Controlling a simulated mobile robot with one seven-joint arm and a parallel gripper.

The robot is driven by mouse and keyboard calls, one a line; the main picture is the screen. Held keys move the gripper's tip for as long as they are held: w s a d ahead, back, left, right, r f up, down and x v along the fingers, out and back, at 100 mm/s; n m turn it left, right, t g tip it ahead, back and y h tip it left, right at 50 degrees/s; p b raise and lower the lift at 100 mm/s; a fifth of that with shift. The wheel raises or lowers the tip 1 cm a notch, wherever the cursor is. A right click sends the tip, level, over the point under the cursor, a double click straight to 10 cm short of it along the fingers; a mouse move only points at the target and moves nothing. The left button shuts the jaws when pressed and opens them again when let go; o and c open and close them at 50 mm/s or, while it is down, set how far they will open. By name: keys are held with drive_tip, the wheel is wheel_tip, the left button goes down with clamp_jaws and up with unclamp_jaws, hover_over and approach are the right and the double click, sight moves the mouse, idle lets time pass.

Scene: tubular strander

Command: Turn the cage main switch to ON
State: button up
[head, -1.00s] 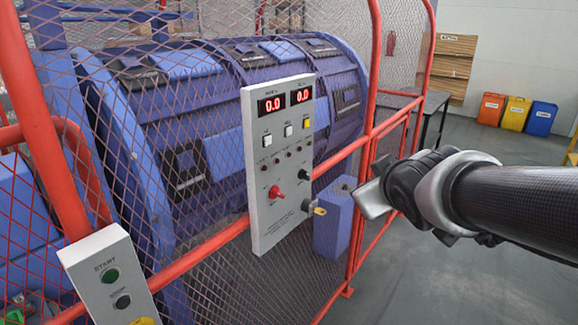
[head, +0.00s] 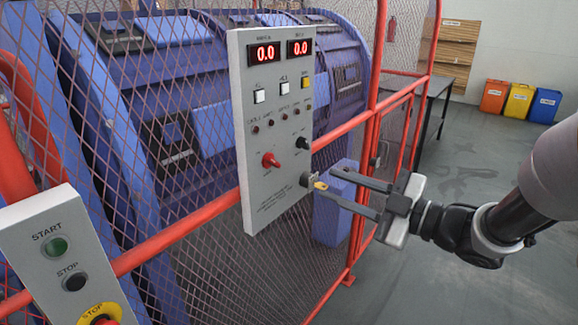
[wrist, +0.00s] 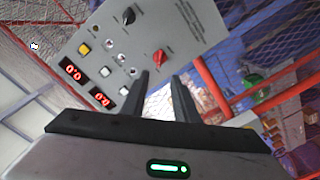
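The grey control panel (head: 270,208) hangs on the mesh cage. In the wrist view, the red knob (wrist: 159,57) shows just beyond my open fingertips (wrist: 161,76), and the black knob (wrist: 128,16) is farther up.
Two red displays (head: 282,52) read 0.0. Red cage rails (head: 185,232) run beside and below the panel. A START/STOP box (head: 62,262) stands at the lower left. A blue box (head: 335,205) is behind the gripper. The floor (head: 440,260) to the right is clear.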

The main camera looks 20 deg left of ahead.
sight(276, 163)
drive_tip(key=x, duration=1.4)
drive_tip(key=shift+w, duration=0.1)
clamp_jaws()
